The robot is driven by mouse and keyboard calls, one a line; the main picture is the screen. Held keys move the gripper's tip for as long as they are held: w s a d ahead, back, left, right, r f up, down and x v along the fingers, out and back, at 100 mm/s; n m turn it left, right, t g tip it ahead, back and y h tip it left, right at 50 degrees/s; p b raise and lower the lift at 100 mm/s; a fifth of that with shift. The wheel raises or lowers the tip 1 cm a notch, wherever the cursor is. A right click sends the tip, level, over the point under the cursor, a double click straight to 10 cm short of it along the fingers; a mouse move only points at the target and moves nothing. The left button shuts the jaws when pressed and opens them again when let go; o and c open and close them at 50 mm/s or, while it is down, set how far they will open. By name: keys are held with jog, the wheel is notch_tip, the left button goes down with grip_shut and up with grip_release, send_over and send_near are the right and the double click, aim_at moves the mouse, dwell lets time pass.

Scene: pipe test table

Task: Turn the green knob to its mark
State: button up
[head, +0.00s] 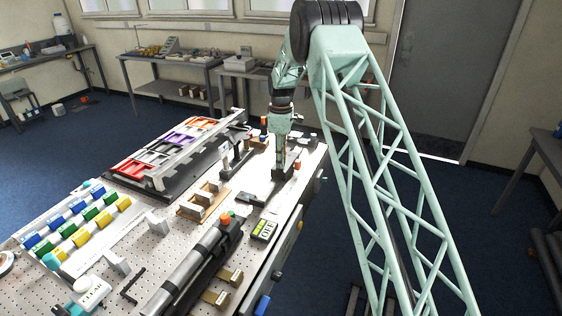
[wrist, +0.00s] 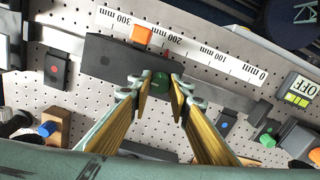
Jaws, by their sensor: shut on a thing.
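The green knob (wrist: 160,82) shows between the fingertips of my gripper (wrist: 159,86) in the wrist view. The two yellow-sided fingers are shut on it from left and right. The knob is at the edge of a dark grey plate (wrist: 108,60). In the head view my gripper (head: 281,168) points down at the right side of the table and hides the knob. I cannot make out the knob's mark or how far the knob is turned.
A display reading OFF (wrist: 299,88) and small coloured-knob blocks lie to the right. A thick grey pipe (head: 195,268) lies at the table's front.

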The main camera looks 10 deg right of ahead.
jog(key=o, duration=0.9)
jog(key=shift+c, duration=0.2)
jog(key=shift+r, duration=0.1)
notch_tip(320, 180, up, 12)
dwell(0.6)
